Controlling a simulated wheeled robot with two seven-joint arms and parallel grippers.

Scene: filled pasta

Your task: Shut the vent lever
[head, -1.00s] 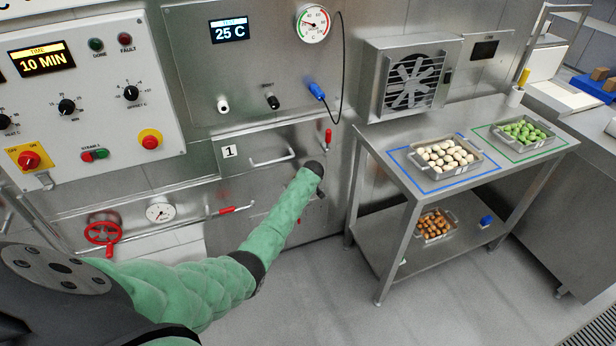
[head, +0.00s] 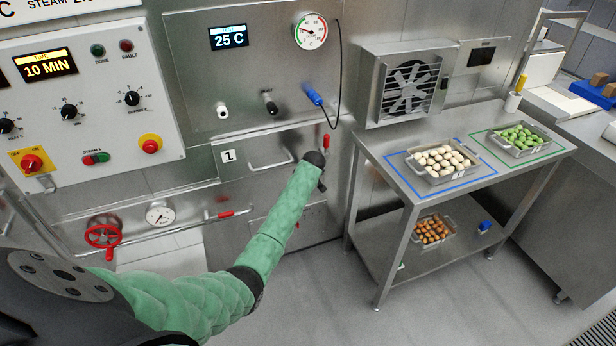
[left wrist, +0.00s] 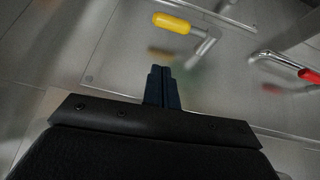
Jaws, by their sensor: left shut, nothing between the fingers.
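A lever with a yellow grip (left wrist: 172,22) on a metal stem shows in the left wrist view, in front of a steel panel; no label tells whether it is the vent lever. It is not visible in the head view. A red-gripped handle (left wrist: 308,75) is at the right edge of the wrist view. My left gripper (left wrist: 162,72) is shut and empty, apart from the yellow grip and below it in the picture. In the head view my dark wrist end is at the steel front, and the fingers are mostly hidden. My right gripper is not in view.
A small upright red lever (head: 326,142) is just above my wrist in the head view. A door handle (head: 270,163), a red-tipped lever (head: 226,214) and a red valve wheel (head: 103,231) are to the left. A steel table (head: 395,178) with trays stands right.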

